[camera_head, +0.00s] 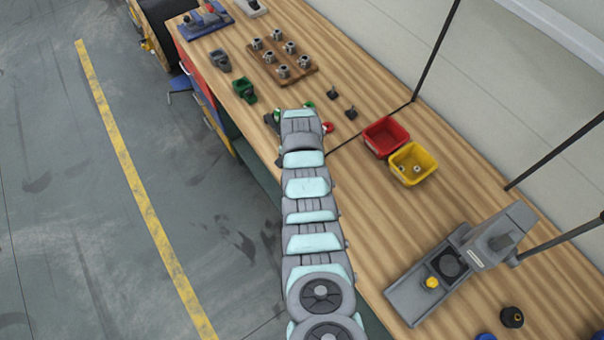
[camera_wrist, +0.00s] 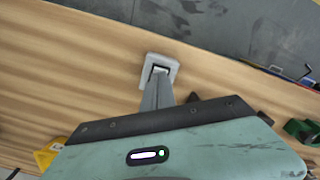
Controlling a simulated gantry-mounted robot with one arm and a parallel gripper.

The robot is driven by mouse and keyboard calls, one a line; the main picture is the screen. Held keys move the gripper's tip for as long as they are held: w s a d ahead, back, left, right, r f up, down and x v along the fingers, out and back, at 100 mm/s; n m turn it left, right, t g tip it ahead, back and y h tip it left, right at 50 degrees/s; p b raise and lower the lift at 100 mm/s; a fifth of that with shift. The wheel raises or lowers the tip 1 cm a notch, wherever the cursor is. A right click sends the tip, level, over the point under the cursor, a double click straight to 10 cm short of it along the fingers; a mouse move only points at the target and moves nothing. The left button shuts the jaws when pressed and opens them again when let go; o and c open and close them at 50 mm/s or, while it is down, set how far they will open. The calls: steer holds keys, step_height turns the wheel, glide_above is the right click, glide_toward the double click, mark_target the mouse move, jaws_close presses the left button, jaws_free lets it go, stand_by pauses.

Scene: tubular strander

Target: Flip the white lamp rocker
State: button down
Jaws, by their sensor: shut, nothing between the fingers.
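A light grey-white square switch frame (camera_wrist: 174,77) lies on the wooden bench, in the upper middle of the wrist view. Its rocker is mostly covered by my gripper (camera_wrist: 159,76); only a pale sliver and a dark edge show. My gripper is shut and empty. Its grey fingertips overlap the middle of the frame in the picture; I cannot tell whether they touch the rocker. Which way the rocker is tilted cannot be told. In the head view my arm hides the switch and my fingertips.
The bench (camera_head: 375,207) has its open edge close past the switch. A red bin (camera_head: 385,137) and yellow bin (camera_head: 413,163) stand right of my arm. A green holder (camera_head: 244,90) and a wooden block of metal cups (camera_head: 283,60) lie beyond. A grey device (camera_head: 435,285) stands nearer.

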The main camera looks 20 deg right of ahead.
steer(key=shift+f+b, duration=0.6)
steer(key=shift+f, duration=0.25)
stand_by(0.3)
steer(key=shift+r+p, duration=2.2)
steer(key=shift+r, duration=1.35)
